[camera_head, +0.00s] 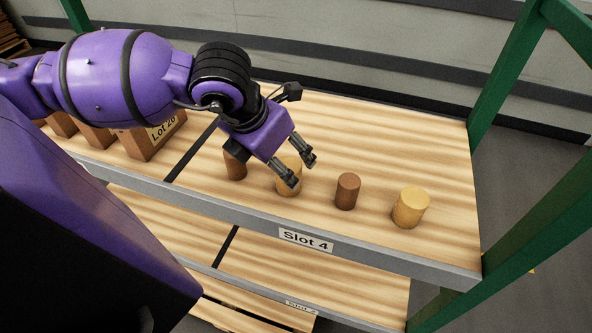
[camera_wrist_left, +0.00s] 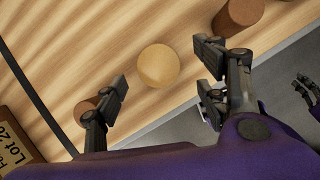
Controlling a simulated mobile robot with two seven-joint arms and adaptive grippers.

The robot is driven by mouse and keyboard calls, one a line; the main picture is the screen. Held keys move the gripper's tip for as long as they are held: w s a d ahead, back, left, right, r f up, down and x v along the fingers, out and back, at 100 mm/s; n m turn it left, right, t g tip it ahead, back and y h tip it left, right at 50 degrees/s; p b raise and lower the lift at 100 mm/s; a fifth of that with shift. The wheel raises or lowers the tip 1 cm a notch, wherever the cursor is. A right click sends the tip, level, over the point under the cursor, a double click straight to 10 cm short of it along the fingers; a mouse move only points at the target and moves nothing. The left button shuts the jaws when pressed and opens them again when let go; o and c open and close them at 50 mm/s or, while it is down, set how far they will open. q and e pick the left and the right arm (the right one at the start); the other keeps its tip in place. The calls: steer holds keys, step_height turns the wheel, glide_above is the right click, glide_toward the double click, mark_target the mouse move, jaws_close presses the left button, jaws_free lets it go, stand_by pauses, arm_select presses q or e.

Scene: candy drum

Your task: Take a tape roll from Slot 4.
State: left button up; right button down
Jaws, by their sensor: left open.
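The shelf section labelled Slot 4 (camera_head: 306,240) holds a row of upright cylinders in two colours. A tan roll (camera_head: 288,184) stands by my left gripper (camera_head: 298,171), partly hidden by its fingers. In the left wrist view this tan roll (camera_wrist_left: 158,66) lies between the spread, empty fingers (camera_wrist_left: 162,66), with gaps on both sides. A brown roll (camera_head: 235,166) stands to its left, partly behind the gripper. Another brown roll (camera_head: 347,191) and a tan roll (camera_head: 410,208) stand to its right. Dark fingers of my right gripper (camera_wrist_left: 307,88) seem to show at the wrist view's right edge.
Brown boxes, one labelled Lot 20 (camera_head: 152,143), stand left of a dark divider strip (camera_head: 192,151). A grey front edge (camera_head: 380,262) borders the shelf. Green posts (camera_head: 508,70) stand at the right. A lower shelf (camera_head: 270,265) is below. The shelf's back right is clear.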

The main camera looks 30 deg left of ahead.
arm_select(q)
steer(key=x, duration=0.7)
steer(key=shift+s+a+f, duration=0.15)
steer(key=shift+s, duration=0.15)
steer(key=c, duration=1.3)
